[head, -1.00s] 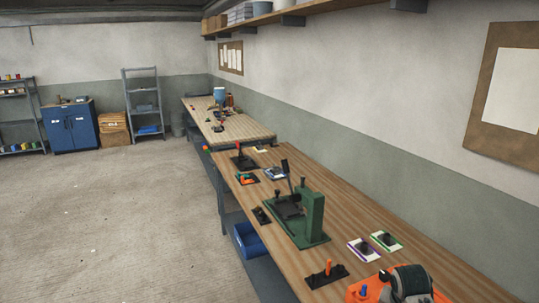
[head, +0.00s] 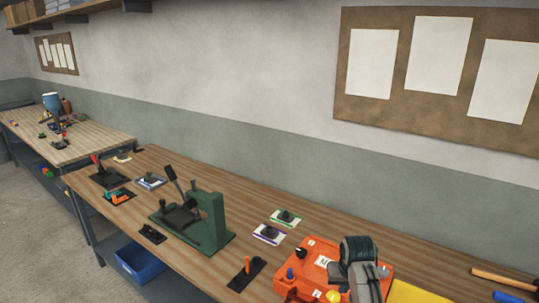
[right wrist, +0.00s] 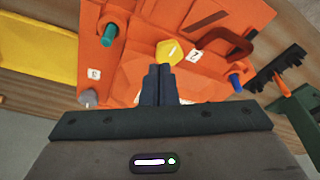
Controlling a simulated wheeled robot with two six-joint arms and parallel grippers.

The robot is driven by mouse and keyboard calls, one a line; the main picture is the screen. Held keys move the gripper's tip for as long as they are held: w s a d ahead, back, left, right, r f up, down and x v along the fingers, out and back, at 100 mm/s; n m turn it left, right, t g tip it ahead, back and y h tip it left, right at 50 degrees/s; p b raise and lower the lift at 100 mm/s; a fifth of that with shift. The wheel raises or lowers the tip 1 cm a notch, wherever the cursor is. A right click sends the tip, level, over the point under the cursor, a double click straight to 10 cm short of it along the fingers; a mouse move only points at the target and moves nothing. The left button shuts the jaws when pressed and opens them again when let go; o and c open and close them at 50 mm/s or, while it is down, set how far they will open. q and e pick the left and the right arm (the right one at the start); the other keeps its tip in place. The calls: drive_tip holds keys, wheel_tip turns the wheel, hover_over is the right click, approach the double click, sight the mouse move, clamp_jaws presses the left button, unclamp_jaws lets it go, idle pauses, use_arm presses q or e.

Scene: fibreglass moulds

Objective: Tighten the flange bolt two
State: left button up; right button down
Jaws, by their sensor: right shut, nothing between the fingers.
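The orange mould (head: 306,264) lies on the bench at the lower right of the head view, partly hidden by my right arm. In the right wrist view the mould (right wrist: 130,80) carries a yellow hexagonal head (right wrist: 170,51) beside a label reading 2 (right wrist: 195,56). A teal peg (right wrist: 108,35), a blue peg (right wrist: 236,83) and a label reading 3 (right wrist: 93,74) also show. I cannot tell for sure which part is flange bolt two. My right gripper (right wrist: 158,70) is shut and empty, its tips appearing just below the yellow head. Contact is unclear. My left gripper is not in view.
A green press (head: 212,222) stands on the bench left of the mould. A black holder with an orange tool (head: 247,266) and two cards (head: 285,218) lie between. A yellow sheet (head: 415,292) and a hammer (head: 503,278) are to the right.

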sight(331, 300)
drive_tip(key=shift+d+f+b, duration=0.2)
drive_tip(key=shift+f+b, duration=0.3)
drive_tip(key=shift+f, duration=3)
drive_tip(key=shift+w+a+r, duration=0.1)
drive_tip(key=shift+w, duration=0.05)
drive_tip(key=shift+a+r+p, duration=0.1)
drive_tip(key=shift+p, duration=0.25)
drive_tip(key=shift+a, duration=1.15)
drive_tip(key=shift+w+a, duration=0.15)
drive_tip(key=shift+a, duration=0.05)
drive_tip(key=shift+s+a, duration=0.15)
drive_tip(key=shift+s, duration=0.1)
